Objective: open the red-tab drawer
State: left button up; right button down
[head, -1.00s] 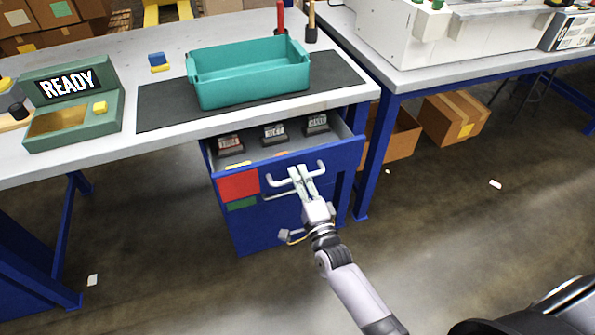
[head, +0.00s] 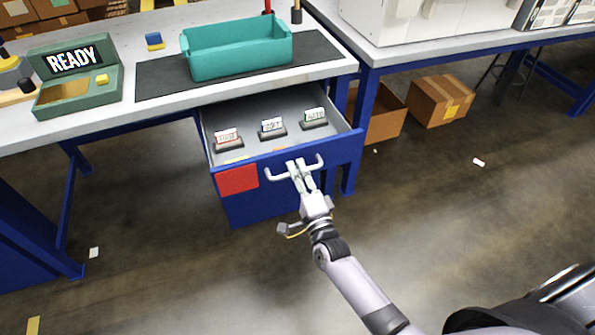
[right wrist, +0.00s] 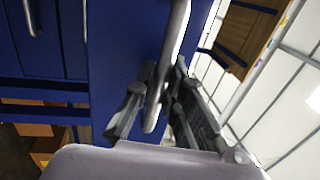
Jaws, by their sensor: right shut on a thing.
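The red-tab drawer (head: 275,166) is the blue top drawer under the workbench, with a red tab (head: 237,180) on the left of its front. It stands well out from the bench, and its grey inside shows several labelled stamp-like blocks (head: 271,128). My right gripper (head: 300,172) is shut on the drawer's light metal handle (head: 278,175). In the right wrist view the handle (right wrist: 177,50) passes between the dark fingers (right wrist: 155,105). My left gripper is not in view.
A teal bin (head: 237,50) stands on a dark mat (head: 160,84) above the drawer. A green READY box (head: 78,75) is on the bench at left. Cardboard boxes (head: 440,100) lie on the floor at right. The floor before the drawer is clear.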

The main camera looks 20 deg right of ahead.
jog(key=c, duration=1.7)
grip_release()
jog(key=shift+o, duration=0.2)
jog(key=s+f, duration=0.2)
jog(key=s, duration=0.9)
jog(key=shift+s+d+f, duration=0.15)
jog(key=shift+s+d, duration=0.05)
jog(key=shift+s, duration=0.2)
